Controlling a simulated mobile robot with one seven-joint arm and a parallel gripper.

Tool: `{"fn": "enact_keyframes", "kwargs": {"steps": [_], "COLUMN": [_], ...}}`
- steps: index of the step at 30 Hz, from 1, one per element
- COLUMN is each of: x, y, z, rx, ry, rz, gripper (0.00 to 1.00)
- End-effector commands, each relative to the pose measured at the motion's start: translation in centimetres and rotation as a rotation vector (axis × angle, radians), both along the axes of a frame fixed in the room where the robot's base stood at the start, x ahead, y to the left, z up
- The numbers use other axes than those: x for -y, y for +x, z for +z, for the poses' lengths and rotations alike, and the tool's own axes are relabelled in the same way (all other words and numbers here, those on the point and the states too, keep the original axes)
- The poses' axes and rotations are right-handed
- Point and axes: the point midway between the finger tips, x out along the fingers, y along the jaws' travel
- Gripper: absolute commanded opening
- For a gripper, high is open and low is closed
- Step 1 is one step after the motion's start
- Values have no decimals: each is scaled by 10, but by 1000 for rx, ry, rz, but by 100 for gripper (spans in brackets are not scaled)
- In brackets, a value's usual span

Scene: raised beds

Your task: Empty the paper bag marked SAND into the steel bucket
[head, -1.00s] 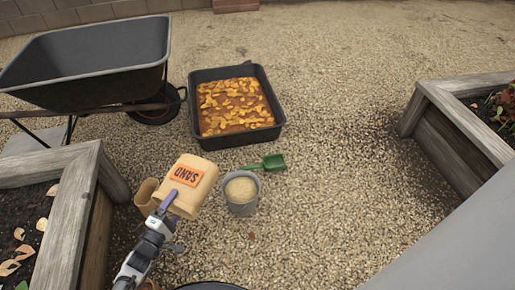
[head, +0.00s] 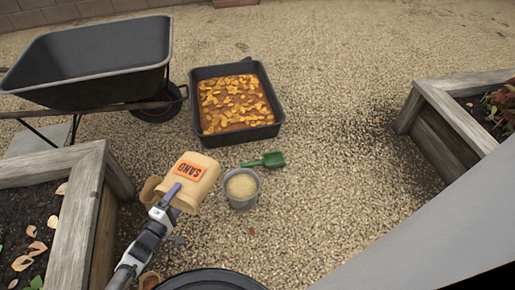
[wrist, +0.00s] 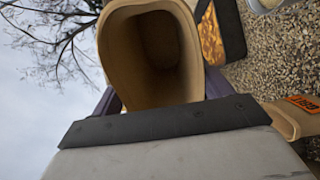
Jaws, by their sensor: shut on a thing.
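The paper bag marked SAND (head: 199,165) is in my gripper (head: 174,200), its orange label upside down in the head view. The bag is tipped over, held just left of the steel bucket (head: 235,203). In the wrist view, the bag's open mouth (wrist: 150,50) faces the camera, and the inside that shows looks bare; its deepest part is dark. The bucket stands upright on the gravel with pale sand in it. Its edge also shows in the wrist view (wrist: 264,6). My gripper's purple fingers are closed on the bag.
Another tan bag (head: 149,190) stands partly hidden behind the held bag. A green scoop (head: 266,160) lies behind the bucket. A black tray (head: 277,129) with orange leaves, a wheelbarrow (head: 95,60) and wooden beds (head: 75,205) surround it. Gravel right of the bucket is clear.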

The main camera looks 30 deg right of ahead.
Motion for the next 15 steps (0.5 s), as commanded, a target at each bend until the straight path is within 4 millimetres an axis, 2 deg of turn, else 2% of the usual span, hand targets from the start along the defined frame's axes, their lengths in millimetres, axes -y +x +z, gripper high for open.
{"fn": "enact_keyframes", "kwargs": {"steps": [1,15], "x": [0,1], "y": [0,1], "z": [8,16], "rx": [-8,-100], "ry": [9,126], "rz": [-2,-2], "gripper": [49,49]}}
